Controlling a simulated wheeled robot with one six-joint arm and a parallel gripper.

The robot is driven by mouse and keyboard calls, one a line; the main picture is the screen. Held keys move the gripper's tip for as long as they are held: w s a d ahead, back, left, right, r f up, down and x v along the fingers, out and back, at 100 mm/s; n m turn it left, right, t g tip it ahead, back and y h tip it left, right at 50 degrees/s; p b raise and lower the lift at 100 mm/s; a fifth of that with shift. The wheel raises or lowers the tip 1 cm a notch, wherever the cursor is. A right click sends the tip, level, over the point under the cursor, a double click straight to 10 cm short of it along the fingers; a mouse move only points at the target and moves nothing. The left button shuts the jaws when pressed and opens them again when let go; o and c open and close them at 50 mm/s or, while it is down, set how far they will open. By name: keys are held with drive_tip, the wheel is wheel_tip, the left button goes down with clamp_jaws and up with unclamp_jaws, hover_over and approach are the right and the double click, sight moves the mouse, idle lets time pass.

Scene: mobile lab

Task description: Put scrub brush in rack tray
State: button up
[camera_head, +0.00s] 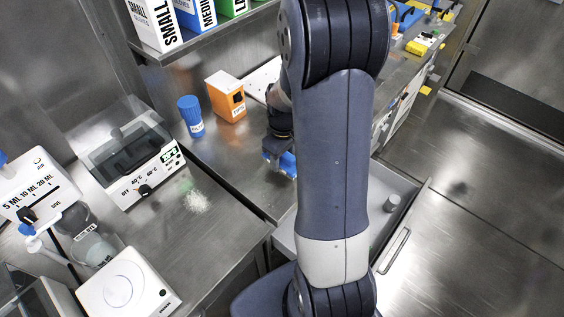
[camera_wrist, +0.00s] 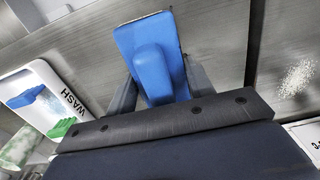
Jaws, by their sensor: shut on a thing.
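The blue scrub brush (camera_wrist: 152,55) is between the fingers of my gripper (camera_wrist: 155,92) in the wrist view, its raised blue grip toward the camera. In the head view, the brush (camera_head: 288,164) shows as a small blue patch at my gripper (camera_head: 278,158), partly hidden by my arm. My gripper is shut on it, over the front part of the metal counter. I cannot make out the rack tray for certain. A white tray-like piece marked WASH (camera_wrist: 42,100) is at the left of the wrist view, with blue and green shapes on it.
An orange box (camera_head: 226,96) and blue-capped bottle (camera_head: 191,116) stand on the counter (camera_head: 225,150). White powder (camera_head: 197,202) lies beside a heating device (camera_head: 130,155). An open drawer (camera_head: 402,190) below holds a small pale cylinder (camera_head: 392,202). My arm blocks the middle.

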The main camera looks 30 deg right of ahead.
sight(283, 165)
drive_tip(key=shift+f, duration=1.85)
drive_tip(key=shift+f, duration=0.15)
drive_tip(key=o, duration=1.2)
